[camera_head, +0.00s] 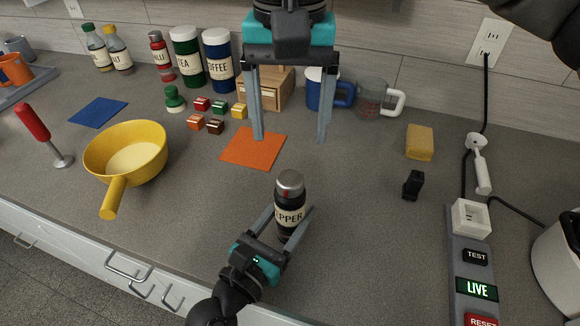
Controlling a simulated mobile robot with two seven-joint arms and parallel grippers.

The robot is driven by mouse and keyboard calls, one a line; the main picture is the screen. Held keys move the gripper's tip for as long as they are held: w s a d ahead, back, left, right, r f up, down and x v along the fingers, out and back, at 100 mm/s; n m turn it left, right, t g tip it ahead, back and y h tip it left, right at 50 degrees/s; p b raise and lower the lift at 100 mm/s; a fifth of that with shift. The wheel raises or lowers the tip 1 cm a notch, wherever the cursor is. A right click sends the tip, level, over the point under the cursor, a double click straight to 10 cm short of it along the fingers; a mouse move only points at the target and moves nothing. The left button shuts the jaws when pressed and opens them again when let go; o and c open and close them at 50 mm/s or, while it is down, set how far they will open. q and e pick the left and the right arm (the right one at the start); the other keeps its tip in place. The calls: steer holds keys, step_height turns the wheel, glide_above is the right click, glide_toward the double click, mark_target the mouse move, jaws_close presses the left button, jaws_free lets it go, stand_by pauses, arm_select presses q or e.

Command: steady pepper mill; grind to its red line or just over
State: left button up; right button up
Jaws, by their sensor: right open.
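The pepper mill (290,218) stands upright on the counter, a black jar with a cream label and a grey top. A small red mark shows on its top (287,192). My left gripper (292,207) reaches in from the bottom, with one finger on each side of the mill's lower body. I cannot tell whether both fingers touch it. My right gripper (291,139) is open and empty, pointing down above the counter behind the mill.
An orange mat (253,148) lies behind the mill. A yellow pan (137,145) stands at left. Small coloured cubes (197,123), canisters (218,58) and mugs (370,99) are at the back. A black item (413,185) and a power strip (462,254) are at right.

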mark_target(290, 178)
step_height(290, 178, down, 9)
steer(key=shift+r, duration=0.1)
stand_by(0.3)
jaws_close()
stand_by(0.5)
